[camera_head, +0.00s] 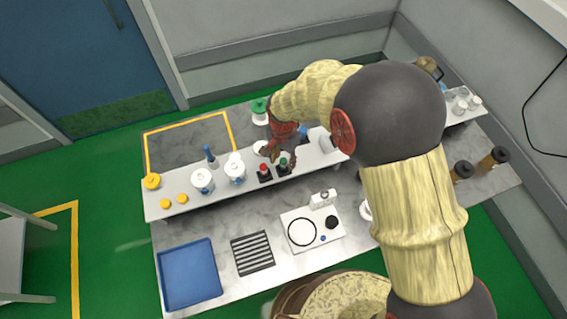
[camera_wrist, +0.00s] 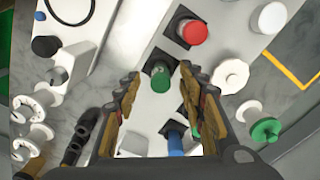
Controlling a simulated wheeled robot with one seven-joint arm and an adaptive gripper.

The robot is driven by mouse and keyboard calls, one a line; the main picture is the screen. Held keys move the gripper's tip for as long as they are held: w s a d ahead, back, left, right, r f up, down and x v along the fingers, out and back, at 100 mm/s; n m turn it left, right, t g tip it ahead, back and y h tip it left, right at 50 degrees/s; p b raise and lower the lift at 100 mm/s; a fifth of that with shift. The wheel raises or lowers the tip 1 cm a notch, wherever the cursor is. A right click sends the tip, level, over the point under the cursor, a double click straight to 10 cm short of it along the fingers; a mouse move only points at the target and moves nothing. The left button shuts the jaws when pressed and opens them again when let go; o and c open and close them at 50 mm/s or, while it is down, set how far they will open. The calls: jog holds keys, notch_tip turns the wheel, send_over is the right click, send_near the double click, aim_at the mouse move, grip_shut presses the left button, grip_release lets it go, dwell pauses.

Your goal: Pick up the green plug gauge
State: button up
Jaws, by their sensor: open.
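The green plug gauge (camera_wrist: 160,73) stands in a dark square base on the white raised shelf. It also shows in the head view (camera_head: 284,161), just right of a red-topped gauge (camera_head: 264,168). My gripper (camera_wrist: 158,80) is open, with its two fingers on either side of the green gauge in the wrist view. I cannot tell whether they touch it. In the head view my gripper (camera_head: 280,148) is right above and behind the green gauge. The red-topped gauge (camera_wrist: 192,31) stands close by, outside the fingers.
A blue-topped piece (camera_wrist: 175,142) stands on the shelf between the finger bases. White spools (camera_head: 202,180) stand left along the shelf. A green spool (camera_wrist: 266,130) is behind it. The lower bench holds a blue tray (camera_head: 190,273), a striped block (camera_head: 252,253) and a white device (camera_head: 313,229).

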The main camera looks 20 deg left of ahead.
jog(key=shift+f, duration=0.85)
grip_shut()
